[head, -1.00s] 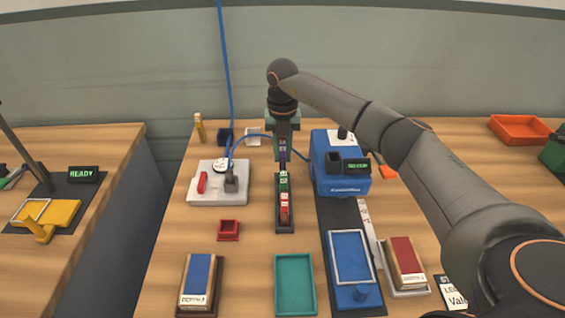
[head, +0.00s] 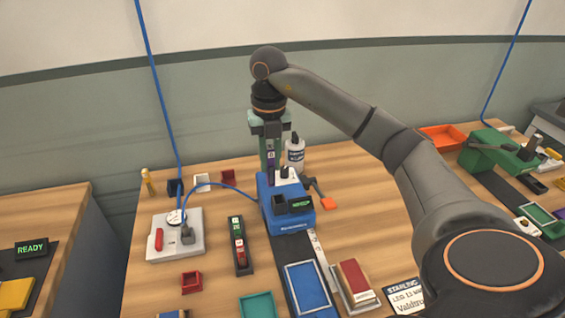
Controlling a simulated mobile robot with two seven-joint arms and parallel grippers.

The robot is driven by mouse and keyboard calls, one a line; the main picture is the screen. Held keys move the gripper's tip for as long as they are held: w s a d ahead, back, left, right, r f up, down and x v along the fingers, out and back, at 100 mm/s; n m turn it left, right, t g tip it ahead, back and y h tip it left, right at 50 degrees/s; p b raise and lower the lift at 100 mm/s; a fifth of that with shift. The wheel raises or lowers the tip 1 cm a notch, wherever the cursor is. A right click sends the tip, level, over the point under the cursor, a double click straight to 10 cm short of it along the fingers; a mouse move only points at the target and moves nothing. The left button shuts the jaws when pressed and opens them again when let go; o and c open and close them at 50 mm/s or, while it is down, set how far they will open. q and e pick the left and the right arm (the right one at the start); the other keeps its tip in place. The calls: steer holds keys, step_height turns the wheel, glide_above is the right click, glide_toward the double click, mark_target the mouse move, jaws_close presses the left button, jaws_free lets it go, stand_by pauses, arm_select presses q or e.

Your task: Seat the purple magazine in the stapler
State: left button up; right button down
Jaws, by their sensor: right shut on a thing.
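The purple magazine (head: 271,166) hangs upright in my right gripper (head: 269,146), which is shut on it. They are above and at the back of the blue stapler (head: 287,216). The magazine's lower end is close to the stapler's top; I cannot tell whether they touch. The stapler has a small green-lit display on its front, too small to read. The dark magazine rack (head: 242,268) left of the stapler holds a green and a red magazine. My left gripper is not in view.
A white bottle (head: 295,156) stands just behind the stapler. A white gauge box (head: 174,236) with a blue hose is on the left. A blue tray (head: 306,288) and a red pad (head: 354,280) lie in front. The table right of the stapler is mostly clear.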

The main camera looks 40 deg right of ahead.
steer(key=f+b, duration=0.2)
steer(key=s+f+b, duration=0.1)
steer(key=f+b, duration=0.4)
steer(key=f, duration=0.1)
steer(key=shift+s+d+f, duration=0.2)
steer(key=shift+s+d, duration=0.2)
steer(key=shift+r, duration=0.15)
steer(key=c, duration=1.2)
jaws_free()
steer(key=shift+f, duration=0.2)
steer(key=shift+c, duration=0.2)
steer(key=o, duration=0.5)
